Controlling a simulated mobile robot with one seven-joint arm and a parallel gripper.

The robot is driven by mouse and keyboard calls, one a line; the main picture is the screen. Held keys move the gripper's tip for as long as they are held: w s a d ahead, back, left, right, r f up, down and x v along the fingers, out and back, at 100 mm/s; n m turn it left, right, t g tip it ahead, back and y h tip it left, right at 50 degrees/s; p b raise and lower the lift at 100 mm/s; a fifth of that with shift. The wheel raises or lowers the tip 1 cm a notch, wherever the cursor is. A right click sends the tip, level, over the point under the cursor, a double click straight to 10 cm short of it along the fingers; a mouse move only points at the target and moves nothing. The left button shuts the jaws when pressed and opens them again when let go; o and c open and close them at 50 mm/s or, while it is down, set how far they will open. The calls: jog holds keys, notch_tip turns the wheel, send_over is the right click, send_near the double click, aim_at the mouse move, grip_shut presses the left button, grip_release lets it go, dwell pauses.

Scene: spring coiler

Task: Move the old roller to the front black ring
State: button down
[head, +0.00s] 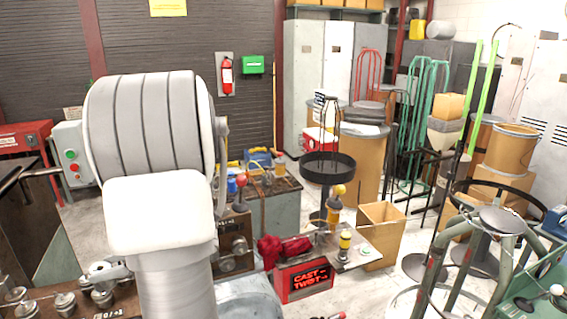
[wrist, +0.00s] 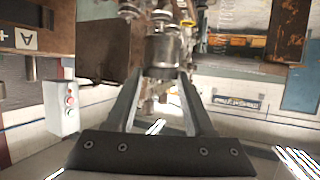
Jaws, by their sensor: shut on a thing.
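In the wrist view, my gripper (wrist: 164,74) is shut on a grey metal cylinder that looks like the old roller (wrist: 164,50). The fingers pinch its near end, and other metal parts crowd close behind it, so I cannot tell if it is free of them. In the head view my white arm hides the gripper and the held roller. A shallow black ring (head: 328,173) stands on a post at the middle. A larger thin black ring (head: 526,193) is at the right. I cannot tell which is the front black ring.
Several metal rollers (head: 66,303) sit on the machine plate (head: 40,311) at lower left. A red "CAST TWIST" box (head: 304,281) stands at lower middle. A cardboard bin (head: 383,239) and a green tubular stand (head: 455,262) are to the right. Some bare floor shows between them.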

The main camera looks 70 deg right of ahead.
jog(key=w+a+f+m+h, duration=0.1)
jog(key=w+a+f, duration=0.4)
jog(key=a+f, duration=0.4)
jog(key=w+a+f+m+h, duration=0.1)
jog(key=w+a+f, duration=0.3)
jog(key=a+f, duration=0.6)
jog(key=a+h, duration=0.1)
jog(key=a, duration=0.5)
jog(key=shift+w+f+m+h, duration=0.3)
jog(key=shift+w+m, duration=0.05)
jog(key=shift+m, duration=0.05)
jog(key=shift+w+d+r, duration=0.1)
jog(key=shift+r, duration=0.15)
